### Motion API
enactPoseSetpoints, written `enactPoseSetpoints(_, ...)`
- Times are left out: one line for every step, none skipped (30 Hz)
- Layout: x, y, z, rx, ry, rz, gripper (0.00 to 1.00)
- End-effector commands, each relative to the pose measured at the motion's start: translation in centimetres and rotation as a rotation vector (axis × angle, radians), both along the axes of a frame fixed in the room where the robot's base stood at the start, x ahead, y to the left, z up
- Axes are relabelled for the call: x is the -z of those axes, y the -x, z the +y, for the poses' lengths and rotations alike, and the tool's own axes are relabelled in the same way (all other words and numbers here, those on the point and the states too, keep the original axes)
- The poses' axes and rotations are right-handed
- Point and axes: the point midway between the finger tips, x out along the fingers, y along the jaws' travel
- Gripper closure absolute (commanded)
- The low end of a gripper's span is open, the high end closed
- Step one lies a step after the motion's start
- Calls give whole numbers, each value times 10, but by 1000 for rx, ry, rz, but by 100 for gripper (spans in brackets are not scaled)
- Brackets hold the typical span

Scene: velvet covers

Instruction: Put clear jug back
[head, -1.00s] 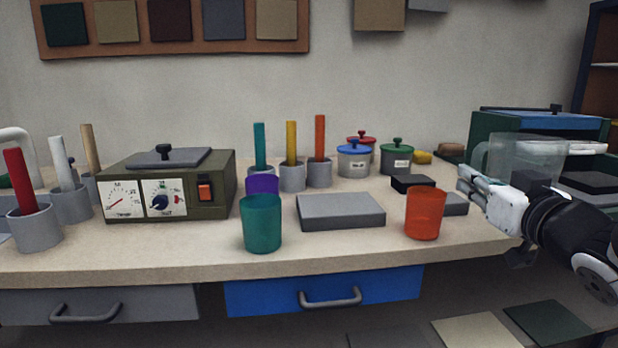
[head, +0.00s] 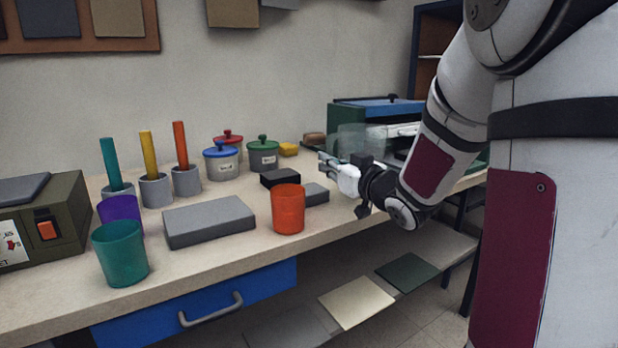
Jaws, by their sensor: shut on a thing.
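The clear jug (head: 364,138) is see-through and faint. It shows behind and above my gripper, in front of the green and blue cabinet-like unit at the back right of the bench. My gripper (head: 327,165) is shut on the jug, at the bench's right part. The fingers point left. Where exactly they grip the jug is hard to see, and I cannot tell whether the jug's base touches the bench.
An orange cup (head: 288,209), a black block (head: 280,178) and a grey block (head: 208,221) are left of my gripper. Lidded pots (head: 262,156) stand behind. The green unit (head: 345,117) with a blue top (head: 380,107) is close behind the jug.

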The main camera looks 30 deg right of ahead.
Motion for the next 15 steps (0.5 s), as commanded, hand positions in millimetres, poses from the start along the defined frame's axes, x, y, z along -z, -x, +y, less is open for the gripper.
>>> enactPoseSetpoints(1, -6, -5, 0, 1, -1, 100)
enactPoseSetpoints(1, -8, -7, 0, 1, -2, 100)
enactPoseSetpoints(1, -11, -9, -1, 1, -2, 100)
enactPoseSetpoints(1, -12, -10, -1, 0, -2, 100)
enactPoseSetpoints(1, -13, -11, -1, 0, -2, 100)
enactPoseSetpoints(1, -15, -12, 0, 1, -2, 100)
enactPoseSetpoints(1, -15, -12, 0, 1, -3, 100)
enactPoseSetpoints(1, -16, -13, 0, 1, -3, 100)
enactPoseSetpoints(1, -18, -15, 0, 1, -3, 100)
enactPoseSetpoints(2, -20, -17, 0, 1, -2, 100)
enactPoseSetpoints(2, -23, -19, 1, 1, -2, 100)
enactPoseSetpoints(11, -22, -18, 0, -1, 0, 100)
enactPoseSetpoints(16, -21, -18, 0, -2, 1, 100)
enactPoseSetpoints(21, -21, -18, 0, -2, 1, 100)
enactPoseSetpoints(27, -21, -18, 0, -1, 1, 100)
